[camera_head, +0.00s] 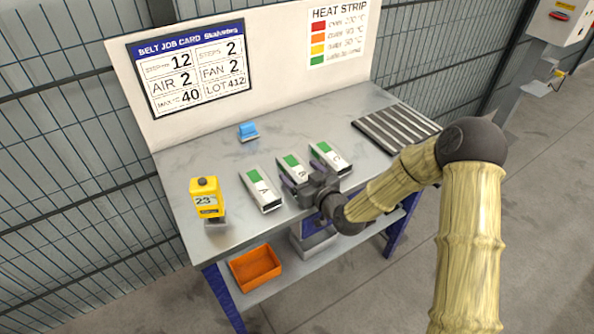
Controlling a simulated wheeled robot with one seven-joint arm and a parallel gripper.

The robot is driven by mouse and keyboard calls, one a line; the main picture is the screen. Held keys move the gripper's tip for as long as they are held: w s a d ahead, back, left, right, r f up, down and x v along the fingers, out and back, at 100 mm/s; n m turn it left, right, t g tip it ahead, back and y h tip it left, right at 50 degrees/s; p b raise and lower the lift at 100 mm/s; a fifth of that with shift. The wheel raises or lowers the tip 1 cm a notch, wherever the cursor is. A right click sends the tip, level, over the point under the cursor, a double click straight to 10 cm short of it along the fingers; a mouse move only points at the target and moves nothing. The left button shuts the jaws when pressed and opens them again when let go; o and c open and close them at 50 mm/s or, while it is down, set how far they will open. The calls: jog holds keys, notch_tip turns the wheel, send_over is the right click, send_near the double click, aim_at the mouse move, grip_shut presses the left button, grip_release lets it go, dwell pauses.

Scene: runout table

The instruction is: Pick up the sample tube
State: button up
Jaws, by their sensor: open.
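I cannot make out a sample tube in the head view. My gripper (296,186) is open at the front edge of the table, at the near end of the block marked B (291,163). It hides part of that block, and I cannot tell whether it touches it. The block marked A (260,190) lies to the left and the block marked C (325,155) to the right. Each is pale with a green patch. My gripper and arm may hide small things behind them.
A yellow meter reading 23 (207,198) stands at the table's left. A small blue object (248,131) lies at the back, and a ribbed dark rack (395,130) at the right. An orange bin (255,268) sits on the lower shelf. Bare tabletop (300,118) shows behind the blocks.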

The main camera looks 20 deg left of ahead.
aim_at(301, 173)
dwell(0.3)
jog(key=c, duration=1.2)
jog(key=shift+o, duration=0.2)
jog(key=shift+r, duration=0.1)
notch_tip(301, 173, up, 10)
jog(key=shift+f, duration=0.1)
